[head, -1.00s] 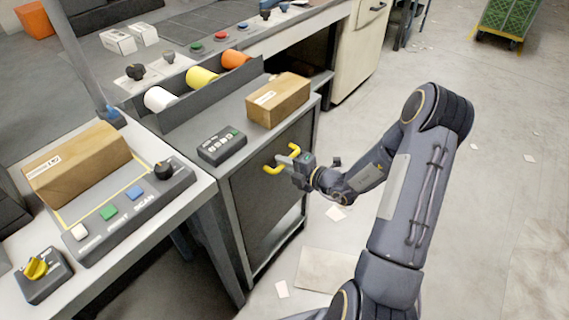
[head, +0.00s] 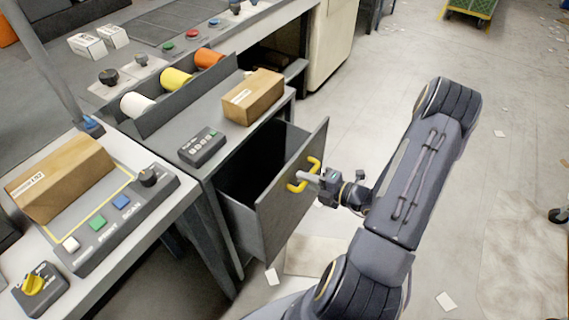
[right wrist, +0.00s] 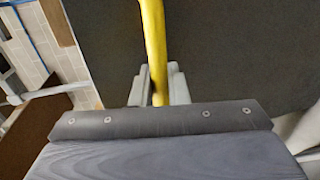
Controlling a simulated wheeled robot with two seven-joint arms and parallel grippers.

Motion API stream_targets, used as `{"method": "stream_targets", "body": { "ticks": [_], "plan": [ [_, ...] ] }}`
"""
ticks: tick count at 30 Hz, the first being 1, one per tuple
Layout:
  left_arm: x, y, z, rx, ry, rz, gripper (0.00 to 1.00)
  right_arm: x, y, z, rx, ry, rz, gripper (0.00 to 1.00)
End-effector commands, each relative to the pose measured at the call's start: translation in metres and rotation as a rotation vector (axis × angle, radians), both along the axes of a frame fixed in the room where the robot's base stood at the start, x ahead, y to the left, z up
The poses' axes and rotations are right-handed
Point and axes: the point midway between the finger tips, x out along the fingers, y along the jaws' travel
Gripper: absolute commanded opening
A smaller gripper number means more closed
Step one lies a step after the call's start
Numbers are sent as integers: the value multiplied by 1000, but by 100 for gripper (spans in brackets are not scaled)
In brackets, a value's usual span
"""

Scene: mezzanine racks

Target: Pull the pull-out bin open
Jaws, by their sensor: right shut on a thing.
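The pull-out bin (head: 287,205) is a dark grey drawer front under the cabinet top. It stands partly out from the cabinet, and its dark inside shows behind the front. Its yellow handle (head: 304,174) is on the front panel. My right gripper (head: 312,177) is shut on the handle. In the right wrist view, the yellow handle (right wrist: 154,45) runs between the two grey fingers (right wrist: 158,88), with the dark bin front behind. My left gripper is not in view.
A cardboard box (head: 253,97) and a small keypad (head: 202,147) sit on the cabinet top. A workbench with a scan panel (head: 115,215) and another box (head: 60,177) is at left. Open floor (head: 480,190) lies at right, with scattered papers.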

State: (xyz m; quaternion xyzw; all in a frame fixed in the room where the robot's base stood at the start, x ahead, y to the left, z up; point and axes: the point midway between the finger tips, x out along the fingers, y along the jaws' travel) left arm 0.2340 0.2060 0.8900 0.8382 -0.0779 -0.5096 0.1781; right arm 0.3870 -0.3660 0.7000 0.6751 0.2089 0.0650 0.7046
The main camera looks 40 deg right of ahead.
Motion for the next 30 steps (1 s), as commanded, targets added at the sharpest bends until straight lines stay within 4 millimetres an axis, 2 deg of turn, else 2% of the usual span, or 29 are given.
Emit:
{"method": "stream_targets", "body": {
  "ticks": [3, 10, 24, 25, 30],
  "plan": [
    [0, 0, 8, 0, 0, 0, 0, -25, -11, 1, 2, 5, -4, 0],
    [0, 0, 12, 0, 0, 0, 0, -52, -21, 0, 1, 0, 0, 0],
    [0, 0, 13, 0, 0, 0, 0, -58, -24, -1, -1, 0, 2, 0],
    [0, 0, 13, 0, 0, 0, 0, -58, -24, -1, -1, 0, 2, 18],
    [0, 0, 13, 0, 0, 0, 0, -58, -24, -1, -1, 0, 2, 20]
  ]
}}
